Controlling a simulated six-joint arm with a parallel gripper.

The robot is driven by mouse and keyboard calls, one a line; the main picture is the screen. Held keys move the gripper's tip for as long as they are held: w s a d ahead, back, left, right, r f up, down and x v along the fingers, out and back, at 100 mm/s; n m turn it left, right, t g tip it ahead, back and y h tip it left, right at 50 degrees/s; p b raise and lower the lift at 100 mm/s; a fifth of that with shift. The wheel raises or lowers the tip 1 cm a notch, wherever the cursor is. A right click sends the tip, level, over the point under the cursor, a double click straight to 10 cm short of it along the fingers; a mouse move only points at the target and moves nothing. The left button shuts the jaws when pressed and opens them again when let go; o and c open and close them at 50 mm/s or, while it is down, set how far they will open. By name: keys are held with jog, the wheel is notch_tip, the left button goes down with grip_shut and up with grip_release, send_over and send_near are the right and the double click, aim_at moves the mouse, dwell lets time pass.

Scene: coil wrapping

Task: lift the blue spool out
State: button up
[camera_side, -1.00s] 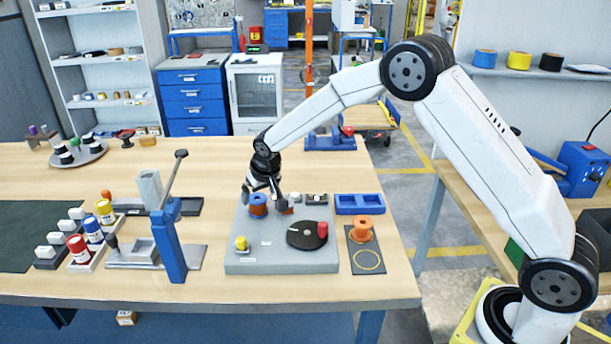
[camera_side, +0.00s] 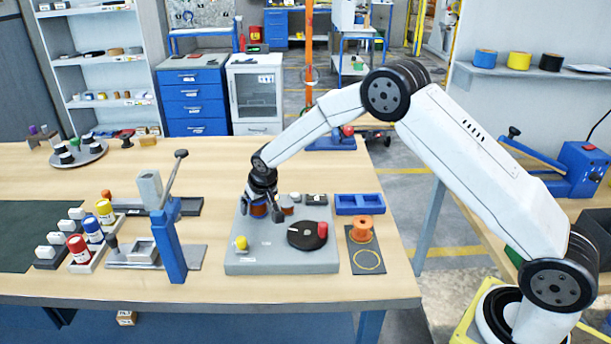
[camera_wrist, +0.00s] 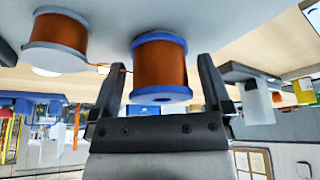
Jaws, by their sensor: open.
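The blue spool (camera_wrist: 160,66) has blue flanges and copper-brown winding. In the wrist view it sits between the two fingers of my gripper (camera_wrist: 162,72), with a gap visible on the right side. In the side view the spool (camera_side: 259,210) is at the grey base plate's back left, mostly hidden by my gripper (camera_side: 261,212). The fingers are open and lowered around it. A thin orange wire (camera_wrist: 113,70) runs from near the blue spool toward a grey-flanged spool (camera_wrist: 62,32). I cannot tell whether either finger touches the blue spool.
The grey base plate (camera_side: 280,262) also carries a yellow-topped post (camera_side: 241,243) and a black disc (camera_side: 303,237) with a red knob (camera_side: 323,228). An orange spool (camera_side: 362,228) stands on a dark mat (camera_side: 358,248). A blue lever press (camera_side: 172,245) stands left of the plate.

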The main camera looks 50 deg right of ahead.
jog(key=shift+c, duration=0.2)
jog(key=c, duration=1.2)
jog(key=shift+r, duration=0.1)
jog(key=shift+r, duration=4.95)
